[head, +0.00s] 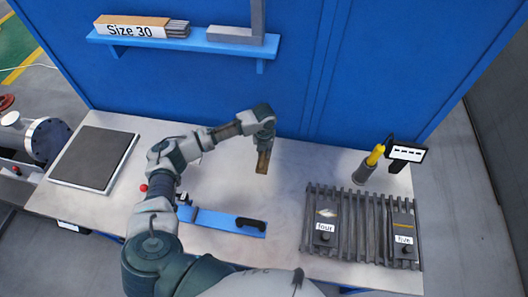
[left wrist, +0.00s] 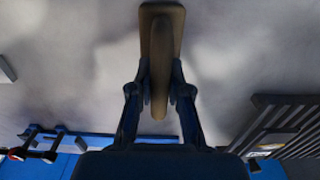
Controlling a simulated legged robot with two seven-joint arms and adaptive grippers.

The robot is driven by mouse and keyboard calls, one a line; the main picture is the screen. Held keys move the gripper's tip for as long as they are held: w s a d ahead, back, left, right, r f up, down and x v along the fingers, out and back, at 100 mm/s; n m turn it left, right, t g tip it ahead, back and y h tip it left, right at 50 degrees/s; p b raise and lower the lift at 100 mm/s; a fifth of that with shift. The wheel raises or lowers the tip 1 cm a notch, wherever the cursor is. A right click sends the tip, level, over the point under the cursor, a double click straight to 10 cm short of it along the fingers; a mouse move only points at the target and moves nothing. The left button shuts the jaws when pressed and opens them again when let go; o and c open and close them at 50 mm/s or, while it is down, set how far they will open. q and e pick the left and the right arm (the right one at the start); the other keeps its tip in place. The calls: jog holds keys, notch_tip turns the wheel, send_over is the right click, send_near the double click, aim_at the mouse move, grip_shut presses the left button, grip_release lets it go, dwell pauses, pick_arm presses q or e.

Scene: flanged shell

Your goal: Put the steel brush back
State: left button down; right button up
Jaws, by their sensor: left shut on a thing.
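The steel brush (head: 262,162), with a brown wooden body, hangs from my left gripper (head: 264,146) above the middle of the table. In the left wrist view, the fingers of my left gripper (left wrist: 160,95) are shut on the brush (left wrist: 162,40), one on each side of its narrow part. Its bristles cannot be made out. My right gripper is not in view.
A blue strip with a black handle (head: 228,223) lies at the table's front. A slatted rack (head: 345,235) with labelled blocks stands at right, near a yellow-topped tool (head: 370,163) and a small sign (head: 407,153). A dark-topped plate (head: 95,158) lies at left. A blue shelf (head: 190,44) hangs behind.

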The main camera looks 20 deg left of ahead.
pick_arm(q)
jog(key=shift+f, duration=0.1)
jog(key=c, duration=1.1)
grip_release()
notch_tip(320, 180, up, 12)
jog(key=shift+r, duration=0.1)
